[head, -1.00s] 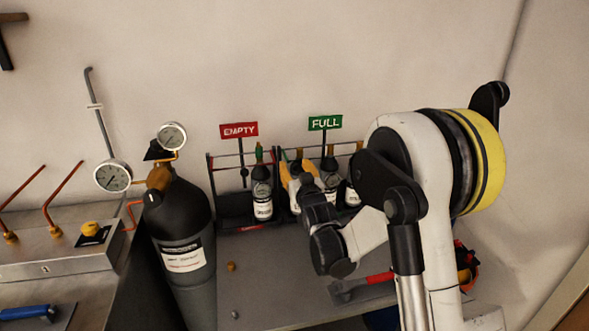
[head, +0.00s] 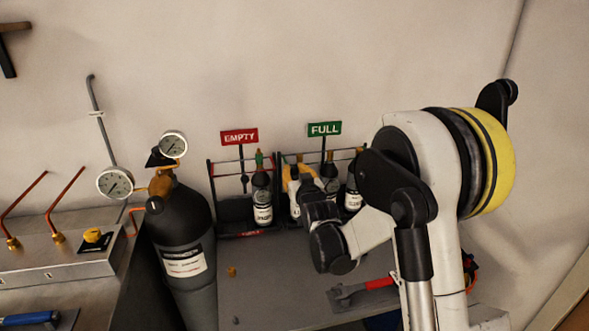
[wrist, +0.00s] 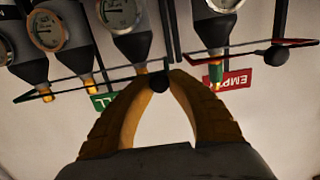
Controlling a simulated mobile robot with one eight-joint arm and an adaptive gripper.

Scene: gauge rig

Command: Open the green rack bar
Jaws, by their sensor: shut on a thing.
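The green rack is marked by a green FULL sign (head: 324,129) and holds bottles with dark bodies and white labels. My gripper (head: 293,172) is at the left part of this rack in the head view. In the wrist view, which looks upside down, the yellow fingers of my gripper (wrist: 160,80) close around a black round knob (wrist: 159,84) at the end of the thin dark rack bar. My wrist hides part of the bar and rack in the head view.
The EMPTY rack (head: 239,136) stands just left, holding a bottle with a green top (head: 261,190). A large dark cylinder (head: 183,235) with gauges stands further left. A red-handled tool (head: 365,288) lies on the bench at right. The bench front is mostly clear.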

